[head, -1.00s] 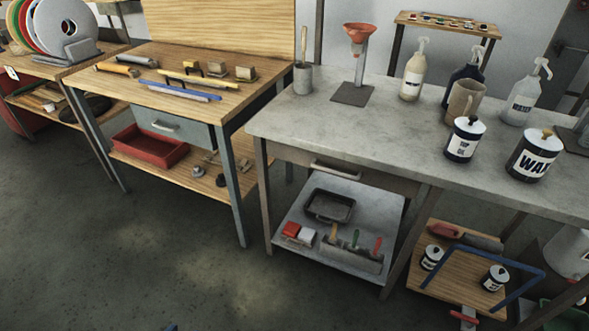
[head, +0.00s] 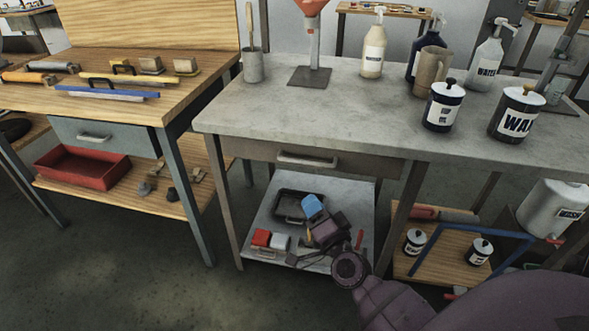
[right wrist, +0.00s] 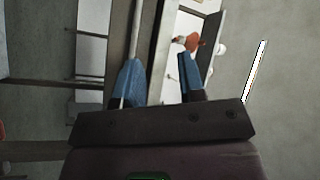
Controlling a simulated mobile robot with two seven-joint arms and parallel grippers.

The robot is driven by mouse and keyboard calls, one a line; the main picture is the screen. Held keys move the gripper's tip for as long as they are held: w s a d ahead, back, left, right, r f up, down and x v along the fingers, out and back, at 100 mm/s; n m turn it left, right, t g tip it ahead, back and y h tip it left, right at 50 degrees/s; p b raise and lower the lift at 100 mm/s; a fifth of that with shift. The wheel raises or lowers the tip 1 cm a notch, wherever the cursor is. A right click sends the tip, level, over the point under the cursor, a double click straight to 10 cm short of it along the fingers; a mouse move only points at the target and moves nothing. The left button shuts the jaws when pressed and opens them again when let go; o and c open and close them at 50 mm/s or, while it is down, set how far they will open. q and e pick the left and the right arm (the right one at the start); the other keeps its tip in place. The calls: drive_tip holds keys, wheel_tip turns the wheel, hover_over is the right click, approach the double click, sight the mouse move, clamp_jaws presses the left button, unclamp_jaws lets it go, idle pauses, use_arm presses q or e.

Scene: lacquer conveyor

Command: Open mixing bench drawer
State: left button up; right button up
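The mixing bench (head: 310,105) is the grey-topped bench holding bottles and tins. Its drawer (head: 360,164) sits under the top at the left and looks shut, with a pale bar handle (head: 307,160) on its front. My right gripper (head: 313,205) has blue fingertips and appears just below the handle in the head view, apart from it. In the right wrist view my right gripper (right wrist: 161,72) has its two blue fingers spread, with nothing visibly held. My left gripper is not in view.
Another bench with a blue-grey drawer (head: 105,137) stands at the left. A lower shelf (head: 262,222) under the mixing bench holds a black tray (head: 288,206) and tools behind my right arm. A wooden stool-like shelf with tins (head: 415,240) is at the right. Floor in front is clear.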

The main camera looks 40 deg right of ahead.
sight(306, 163)
drive_tip(key=w+d+m+h+b, duration=0.1)
drive_tip(key=w+d+m, duration=0.1)
drive_tip(key=w, duration=0.3)
drive_tip(key=w+d+m+g+h+b, duration=0.1)
drive_tip(key=w+d+m+h, duration=0.1)
drive_tip(key=w+d+m, duration=0.1)
drive_tip(key=w+d+m+h+b, duration=0.1)
drive_tip(key=w+d+m, duration=0.2)
drive_tip(key=w, duration=0.4)
drive_tip(key=shift+d+f+h, duration=0.25)
drive_tip(key=shift+d+h, duration=0.05)
drive_tip(key=shift+d, duration=0.25)
drive_tip(key=shift+g, duration=0.3)
drive_tip(key=shift+s, duration=0.1)
clamp_jaws()
